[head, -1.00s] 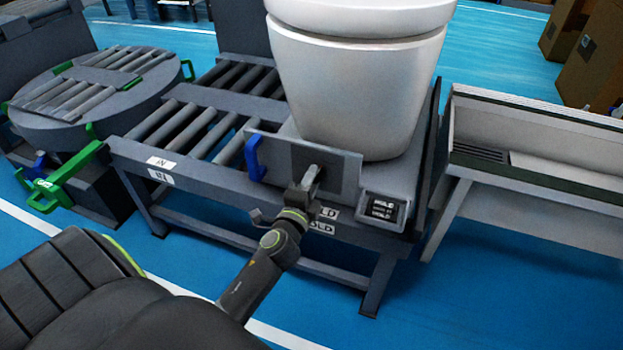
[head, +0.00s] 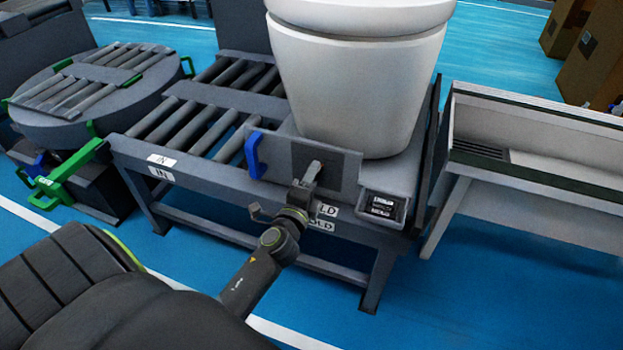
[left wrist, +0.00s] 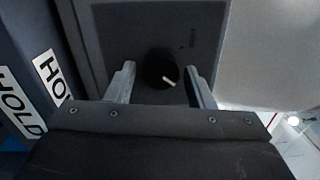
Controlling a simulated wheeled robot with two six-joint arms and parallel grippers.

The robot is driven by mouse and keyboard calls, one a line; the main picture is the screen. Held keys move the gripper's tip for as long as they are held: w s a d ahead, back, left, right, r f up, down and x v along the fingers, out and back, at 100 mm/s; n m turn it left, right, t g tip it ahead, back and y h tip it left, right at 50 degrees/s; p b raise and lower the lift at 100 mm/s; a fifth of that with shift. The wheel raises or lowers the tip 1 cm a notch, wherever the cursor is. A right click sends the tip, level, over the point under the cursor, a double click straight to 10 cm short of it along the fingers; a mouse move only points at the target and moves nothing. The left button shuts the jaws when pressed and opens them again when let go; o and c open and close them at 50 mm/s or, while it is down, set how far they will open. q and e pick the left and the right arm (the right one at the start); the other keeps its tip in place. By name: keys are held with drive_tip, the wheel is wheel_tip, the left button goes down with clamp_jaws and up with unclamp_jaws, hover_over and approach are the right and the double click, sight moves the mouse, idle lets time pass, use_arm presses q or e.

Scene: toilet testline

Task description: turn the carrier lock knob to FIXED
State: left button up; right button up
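The carrier lock knob (left wrist: 160,70) is a round black knob with a white pointer mark, on a dark grey plate (left wrist: 185,22). In the left wrist view its pointer slants toward the lower right. My left gripper (left wrist: 161,82) is open, with one finger on each side of the knob and a gap visible at both sides. In the head view my left gripper (head: 312,170) is in front of the carrier's upright plate (head: 342,170), hiding the knob. Small lettering beside the knob is too blurred to read. My right gripper is not in view.
A white toilet (head: 355,85) stands on the carrier behind the plate. Rollers lie to the left, a white trough (head: 540,150) to the right.

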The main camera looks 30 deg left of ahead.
use_arm(q)
drive_tip(key=shift+o, duration=0.6)
drive_tip(key=b+v, duration=0.3)
drive_tip(key=v, duration=1.4)
drive_tip(key=shift+s, duration=0.2)
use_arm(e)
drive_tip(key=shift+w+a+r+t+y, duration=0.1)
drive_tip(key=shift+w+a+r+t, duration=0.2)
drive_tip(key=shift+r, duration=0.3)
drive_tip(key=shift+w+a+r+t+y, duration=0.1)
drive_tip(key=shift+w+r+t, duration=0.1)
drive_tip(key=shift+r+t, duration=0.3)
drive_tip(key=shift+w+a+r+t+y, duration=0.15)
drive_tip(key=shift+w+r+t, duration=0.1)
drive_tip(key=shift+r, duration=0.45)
